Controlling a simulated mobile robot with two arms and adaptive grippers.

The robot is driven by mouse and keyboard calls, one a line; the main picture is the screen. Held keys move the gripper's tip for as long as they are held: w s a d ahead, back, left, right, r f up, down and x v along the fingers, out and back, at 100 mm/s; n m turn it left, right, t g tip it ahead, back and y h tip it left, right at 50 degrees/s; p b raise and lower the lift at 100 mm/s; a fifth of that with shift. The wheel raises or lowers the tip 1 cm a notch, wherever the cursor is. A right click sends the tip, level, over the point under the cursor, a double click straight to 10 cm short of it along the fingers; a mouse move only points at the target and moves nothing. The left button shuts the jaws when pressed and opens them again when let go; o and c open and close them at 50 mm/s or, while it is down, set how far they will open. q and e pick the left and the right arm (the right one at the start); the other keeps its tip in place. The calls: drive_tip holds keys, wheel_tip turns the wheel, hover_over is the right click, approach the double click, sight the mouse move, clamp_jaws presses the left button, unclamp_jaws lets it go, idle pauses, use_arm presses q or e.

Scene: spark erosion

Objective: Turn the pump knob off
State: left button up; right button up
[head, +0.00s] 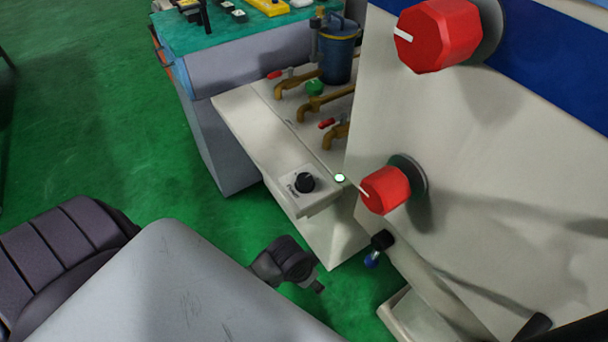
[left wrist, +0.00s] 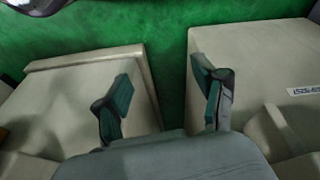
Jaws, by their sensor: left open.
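The pump knob (head: 305,182) is a small black dial with a white mark. It sits on a small pale plate (head: 314,199) lettered PUMP, at the front corner of a low cream panel. A small green light (head: 340,178) glows beside it. My left gripper (left wrist: 167,92) is open and empty in the left wrist view, its two teal-tipped fingers wide apart. A dark jointed part, seemingly of my arm, shows below the knob in the head view, apart from it. The knob is not recognisable in the left wrist view. My right gripper is not in view.
Two large red knobs (head: 438,36) and (head: 386,190) stick out from the cream machine wall at right. Brown taps (head: 300,88) and a blue canister (head: 338,58) stand behind the panel. A teal-topped bench (head: 232,28) is further back.

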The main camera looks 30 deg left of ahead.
use_arm(q)
drive_tip(key=w+d+r+m, duration=0.1)
drive_tip(key=w+r, duration=0.6)
drive_tip(key=g+y+b, duration=0.1)
drive_tip(key=g, duration=0.2)
approach(304, 178)
drive_tip(key=shift+n, duration=0.5)
wheel_tip(304, 178, down, 9)
drive_tip(key=shift+d+f+b, duration=0.1)
drive_tip(key=shift+f+b, duration=0.1)
drive_tip(key=shift+b, duration=0.3)
